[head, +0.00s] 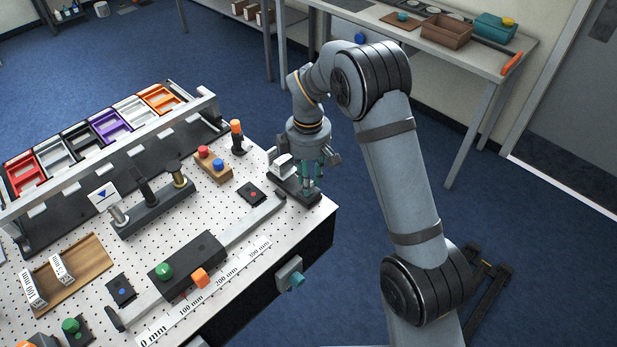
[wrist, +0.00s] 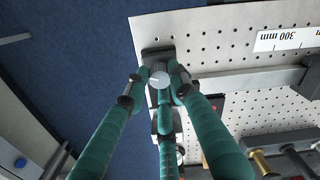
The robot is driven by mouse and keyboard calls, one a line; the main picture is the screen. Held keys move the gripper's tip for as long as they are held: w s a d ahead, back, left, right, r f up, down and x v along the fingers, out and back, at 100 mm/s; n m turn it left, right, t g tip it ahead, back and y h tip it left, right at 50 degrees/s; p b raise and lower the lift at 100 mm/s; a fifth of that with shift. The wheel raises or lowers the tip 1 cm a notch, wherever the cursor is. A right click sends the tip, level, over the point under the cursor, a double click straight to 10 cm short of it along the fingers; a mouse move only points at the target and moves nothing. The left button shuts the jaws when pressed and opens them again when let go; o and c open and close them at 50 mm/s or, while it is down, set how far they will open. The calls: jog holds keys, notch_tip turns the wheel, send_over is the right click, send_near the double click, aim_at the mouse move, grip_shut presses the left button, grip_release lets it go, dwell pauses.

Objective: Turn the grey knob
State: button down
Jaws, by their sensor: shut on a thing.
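The grey knob (wrist: 158,77) shows in the wrist view as a round grey top with a light mark on it. It stands on a dark block (wrist: 152,54) at the corner of the white perforated table. My gripper (wrist: 157,84) has green fingers closed around the knob, from the left, the right and below in the wrist view. In the head view my gripper (head: 309,174) points down at the table's right corner, over the dark block (head: 292,190). The knob is hidden there by the fingers.
A rail with a dark slider (head: 187,261) and a ruler strip (head: 208,289) lies left of the gripper. A small black plate with a red button (head: 252,194), a red-and-blue button block (head: 213,165) and an orange-topped post (head: 236,130) stand nearby. The floor beyond the corner is clear.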

jog(key=shift+r+n+p, duration=0.1)
jog(key=shift+n+p, duration=0.35)
jog(key=shift+n, duration=1.65)
jog(key=c, duration=1.5)
grip_release()
jog(key=shift+o, duration=0.2)
notch_tip(320, 180, up, 12)
notch_tip(320, 180, down, 12)
jog(key=shift+f, duration=0.15)
